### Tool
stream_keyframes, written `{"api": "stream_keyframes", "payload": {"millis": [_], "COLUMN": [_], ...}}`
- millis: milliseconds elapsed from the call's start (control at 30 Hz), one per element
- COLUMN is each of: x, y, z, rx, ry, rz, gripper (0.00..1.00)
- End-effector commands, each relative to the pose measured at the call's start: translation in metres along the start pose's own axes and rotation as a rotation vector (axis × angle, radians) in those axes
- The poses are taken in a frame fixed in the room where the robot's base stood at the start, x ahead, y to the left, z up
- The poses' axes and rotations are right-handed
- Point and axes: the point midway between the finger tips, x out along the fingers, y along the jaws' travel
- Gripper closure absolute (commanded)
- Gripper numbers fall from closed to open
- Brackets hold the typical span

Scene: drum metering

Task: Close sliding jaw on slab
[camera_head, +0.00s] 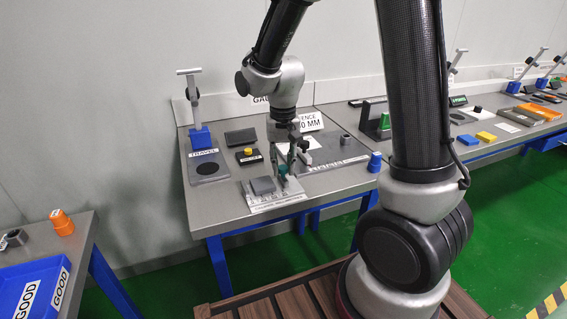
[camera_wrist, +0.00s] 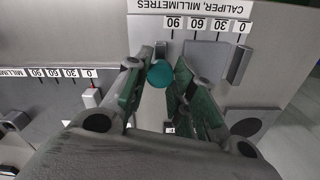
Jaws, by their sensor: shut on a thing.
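The caliper board (camera_head: 268,207) lies at the front of the near table, with the grey slab (camera_head: 262,186) on it. In the wrist view the slab (camera_wrist: 207,60) lies between the fixed jaw (camera_wrist: 240,63) near 0 and the sliding jaw (camera_wrist: 160,49) beyond 90. A narrow gap seems to show between the sliding jaw and the slab. The teal knob (camera_wrist: 160,74) sits by the sliding jaw. My gripper (camera_head: 284,171) points down over the board, its green-padded fingers around the knob. The fingers hide part of the sliding jaw and slab.
Behind the caliper are a black box with a yellow button (camera_head: 247,154), a dark block (camera_head: 240,137) and the TRAVEL pad (camera_head: 208,167) with its blue-based lever stand (camera_head: 199,138). A blue piece (camera_head: 375,161) stands to the right. A blue GOOD tray (camera_head: 35,288) is at left.

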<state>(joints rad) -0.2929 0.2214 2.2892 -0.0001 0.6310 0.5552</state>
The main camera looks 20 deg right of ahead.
Motion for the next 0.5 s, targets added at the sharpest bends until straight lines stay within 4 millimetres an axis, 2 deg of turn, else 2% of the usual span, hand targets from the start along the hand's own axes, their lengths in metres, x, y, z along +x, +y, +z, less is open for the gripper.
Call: {"api": "stream_keyframes", "payload": {"millis": [200,400,433,500], "x": [0.000,0.000,0.000,0.000], "y": [-0.022,-0.021,-0.021,-0.021], "z": [0.006,0.006,0.006,0.006], "rx": [-0.002,0.000,0.000,0.000], "ry": [0.000,0.000,0.000,0.000], "rz": [0.000,0.000,0.000,0.000], "gripper": [0.89,0.89,0.74,0.61]}}
